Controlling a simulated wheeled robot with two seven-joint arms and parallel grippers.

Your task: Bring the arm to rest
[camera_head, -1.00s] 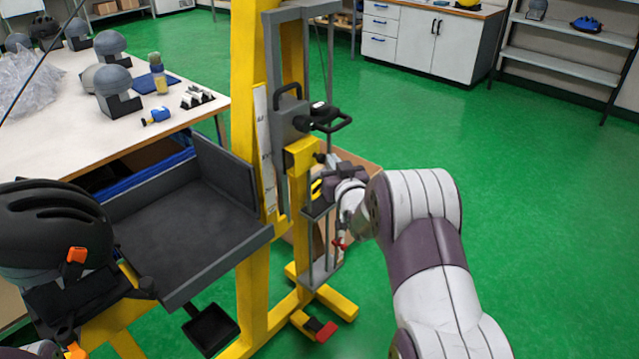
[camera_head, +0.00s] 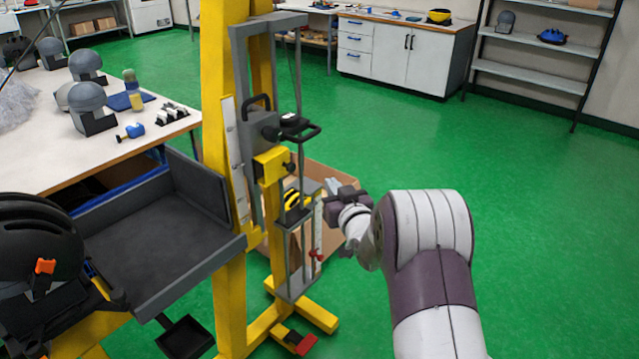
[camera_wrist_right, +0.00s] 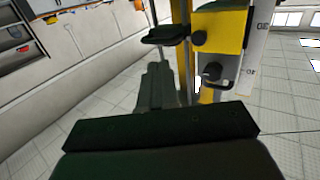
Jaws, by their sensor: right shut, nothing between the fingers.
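My right arm (camera_head: 425,240) reaches in from the lower right of the head view. Its gripper (camera_head: 330,186) is shut and empty, just right of the drop tower (camera_head: 225,180). A small gap of background seems to separate it from the yellow and black part (camera_head: 293,199) on the tower's carriage. In the right wrist view the dark shut gripper (camera_wrist_right: 160,85) points toward the tower's rod and its black handle (camera_wrist_right: 166,35). My left gripper does not show in the head view.
A black helmet (camera_head: 38,240) on a headform sits at lower left beside the dark tray (camera_head: 150,245). A white table (camera_head: 40,160) with headforms stands behind. A cardboard box (camera_head: 335,175) is behind the tower. Green floor is open to the right.

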